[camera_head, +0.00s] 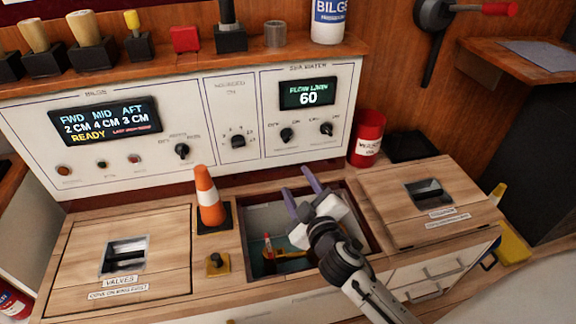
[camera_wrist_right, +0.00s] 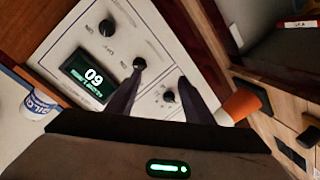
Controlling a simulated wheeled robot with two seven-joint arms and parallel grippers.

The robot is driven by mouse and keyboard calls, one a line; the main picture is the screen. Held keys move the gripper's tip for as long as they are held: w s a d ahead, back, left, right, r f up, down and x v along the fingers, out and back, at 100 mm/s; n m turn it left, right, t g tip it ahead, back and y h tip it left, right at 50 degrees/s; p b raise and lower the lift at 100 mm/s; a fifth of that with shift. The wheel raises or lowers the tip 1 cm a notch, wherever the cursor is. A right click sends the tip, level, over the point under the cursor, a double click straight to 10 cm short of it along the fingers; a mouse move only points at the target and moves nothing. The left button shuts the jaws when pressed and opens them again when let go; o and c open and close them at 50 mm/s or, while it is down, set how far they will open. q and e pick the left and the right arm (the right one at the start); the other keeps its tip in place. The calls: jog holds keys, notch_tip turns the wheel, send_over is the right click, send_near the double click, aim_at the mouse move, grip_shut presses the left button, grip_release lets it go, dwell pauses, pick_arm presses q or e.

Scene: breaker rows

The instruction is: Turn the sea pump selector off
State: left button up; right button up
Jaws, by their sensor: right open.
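The sea water section (camera_head: 309,110) of the white panel has two black knobs below its display. The left knob (camera_head: 287,134) and right knob (camera_head: 326,128) carry small OFF and ON marks; I cannot read which is the pump selector. They also show in the right wrist view, the left knob (camera_wrist_right: 139,63) near one fingertip and the right knob (camera_wrist_right: 107,27) farther up. My right gripper (camera_head: 297,180) is open and empty, below and in front of these knobs, apart from the panel. In the wrist view its fingers (camera_wrist_right: 159,77) point toward the panel. My left gripper is out of view.
An orange cone (camera_head: 209,197) stands left of an open compartment (camera_head: 254,222) under my right gripper. A red can (camera_head: 367,139) stands right of the panel. Another selector (camera_head: 238,141) and the bilge display (camera_head: 107,117) lie to the left.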

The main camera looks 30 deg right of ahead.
aim_at(287, 138)
jog(key=shift+n+t+h, duration=0.5)
jog(key=shift+t+h, duration=0.3)
jog(key=b+x, duration=0.1)
jog(key=x, duration=0.3)
jog(key=r+b+x, duration=0.1)
jog(key=x, duration=0.4)
jog(key=d+r+b+x, duration=0.1)
jog(key=b+x, duration=0.1)
jog(key=x, duration=0.2)
jog(key=shift+w+r, duration=0.1)
jog(key=shift+r, duration=0.1)
jog(key=shift+w+d, duration=0.1)
jog(key=shift+w, duration=0.35)
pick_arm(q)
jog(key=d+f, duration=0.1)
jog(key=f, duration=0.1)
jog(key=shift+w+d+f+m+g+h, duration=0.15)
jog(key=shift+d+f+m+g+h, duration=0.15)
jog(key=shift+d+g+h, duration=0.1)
pick_arm(e)
jog(key=c, duration=1)
